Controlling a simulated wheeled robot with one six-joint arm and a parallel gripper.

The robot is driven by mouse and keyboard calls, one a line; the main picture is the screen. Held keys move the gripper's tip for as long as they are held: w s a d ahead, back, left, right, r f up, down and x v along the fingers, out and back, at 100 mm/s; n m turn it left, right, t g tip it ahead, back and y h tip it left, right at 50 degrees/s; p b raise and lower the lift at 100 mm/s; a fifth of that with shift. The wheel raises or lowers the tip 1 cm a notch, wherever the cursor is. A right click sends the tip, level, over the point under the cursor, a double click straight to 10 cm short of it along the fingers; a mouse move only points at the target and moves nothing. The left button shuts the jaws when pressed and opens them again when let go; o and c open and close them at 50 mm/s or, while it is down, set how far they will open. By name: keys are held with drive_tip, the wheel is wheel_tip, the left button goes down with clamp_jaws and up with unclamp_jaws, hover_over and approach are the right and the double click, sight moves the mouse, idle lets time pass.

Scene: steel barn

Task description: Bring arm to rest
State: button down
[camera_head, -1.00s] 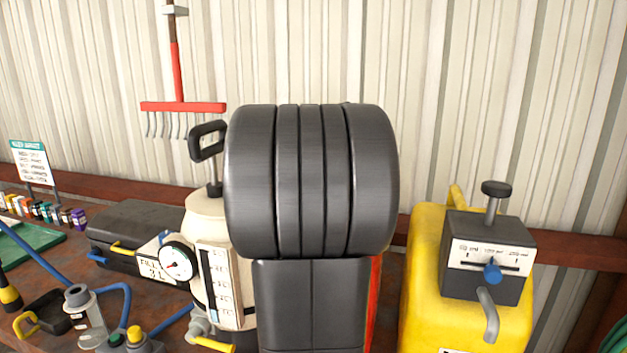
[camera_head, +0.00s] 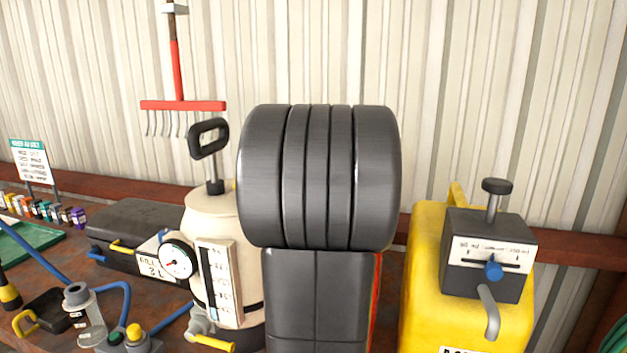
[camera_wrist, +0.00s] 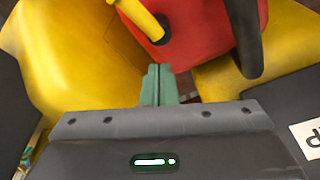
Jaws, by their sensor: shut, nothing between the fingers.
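My gripper (camera_wrist: 159,85) shows in the wrist view as two green fingers pressed together, shut and empty. Beyond the fingertips are a red body with a yellow handle (camera_wrist: 143,18) and yellow surfaces on both sides. In the head view my dark arm links stand upright in the middle and cover part of the bench; my gripper is hidden there. I cannot tell from the wrist view whether the fingers touch the red body.
A cream pump tank (camera_head: 212,215) with gauge (camera_head: 179,261) stands left of my arm. A yellow container with a dosing box (camera_head: 487,255) stands to the right. A black case (camera_head: 140,225), hoses and small bottles (camera_head: 45,212) lie left. A red rake (camera_head: 183,106) hangs behind.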

drive_tip(key=n, duration=0.1)
drive_tip(key=w+d+f+n, duration=0.1)
drive_tip(key=n, duration=0.1)
drive_tip(key=w+d+f+n+t, duration=0.1)
drive_tip(key=n, duration=0.1)
drive_tip(key=shift+d+y, duration=0.15)
drive_tip(key=shift+y, duration=0.25)
drive_tip(key=v, duration=1.3)
drive_tip(key=shift+s+n, duration=0.2)
drive_tip(key=shift+n, duration=0.1)
